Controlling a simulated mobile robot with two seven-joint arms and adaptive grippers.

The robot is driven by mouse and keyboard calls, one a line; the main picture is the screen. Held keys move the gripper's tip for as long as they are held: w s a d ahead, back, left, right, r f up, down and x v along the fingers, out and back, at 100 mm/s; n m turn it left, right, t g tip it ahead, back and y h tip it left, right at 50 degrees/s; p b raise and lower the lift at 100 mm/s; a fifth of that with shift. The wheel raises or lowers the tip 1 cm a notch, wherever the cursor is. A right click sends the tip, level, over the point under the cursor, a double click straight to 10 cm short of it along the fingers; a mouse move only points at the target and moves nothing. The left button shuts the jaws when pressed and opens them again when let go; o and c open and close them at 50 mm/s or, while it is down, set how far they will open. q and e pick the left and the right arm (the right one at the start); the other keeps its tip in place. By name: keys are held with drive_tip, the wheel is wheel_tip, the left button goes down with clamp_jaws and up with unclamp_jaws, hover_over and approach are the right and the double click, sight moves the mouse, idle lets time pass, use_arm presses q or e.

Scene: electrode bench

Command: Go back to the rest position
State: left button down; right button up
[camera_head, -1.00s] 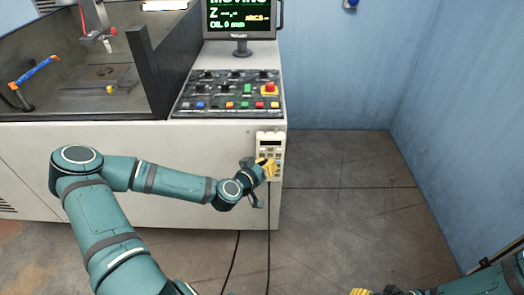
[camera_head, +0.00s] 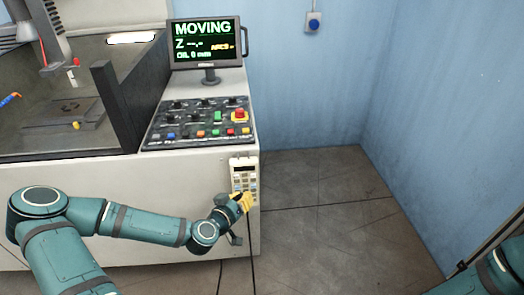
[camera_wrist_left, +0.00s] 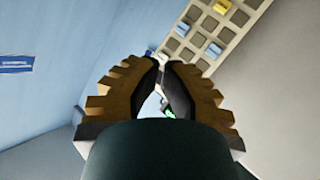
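My left arm reaches in from the left across the front of the white machine cabinet. Its gripper (camera_head: 245,201), with yellow fingers, is just in front of the lower part of the handheld keypad (camera_head: 244,167) on the cabinet's right front. In the left wrist view the two ridged fingers (camera_wrist_left: 163,66) come together at the tips with nothing held between them. The keypad (camera_wrist_left: 214,32) with yellow, blue and grey keys lies beyond the tips; contact cannot be told. Part of my right arm shows at the lower right edge; its gripper is out of view.
A monitor (camera_head: 206,44) reading "MOVING" stands above a button panel (camera_head: 200,124) with a red emergency button (camera_head: 239,114). The machine tank (camera_head: 60,112) is at left. Cables hang below the keypad. Blue walls and open floor (camera_head: 320,200) lie to the right.

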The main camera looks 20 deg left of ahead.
use_arm(q)
drive_tip(key=shift+d, duration=0.1)
drive_tip(key=s+d+f+m+g+h, duration=0.1)
drive_tip(key=s+d+f+g+h, duration=0.2)
drive_tip(key=d, duration=0.4)
drive_tip(key=s+d+f+m+g+h, duration=0.1)
drive_tip(key=d+f+g+h, duration=0.1)
drive_tip(key=d+f, duration=0.35)
drive_tip(key=s+d+f+g+y, duration=0.1)
drive_tip(key=s+d+f+g, duration=0.1)
drive_tip(key=s, duration=0.4)
drive_tip(key=s+d+f+m+g+y, duration=0.1)
drive_tip(key=s+d+f+g, duration=0.2)
drive_tip(key=s+d+g, duration=0.2)
drive_tip(key=shift+s+g, duration=0.6)
drive_tip(key=shift+g, duration=0.2)
drive_tip(key=shift+a, duration=0.1)
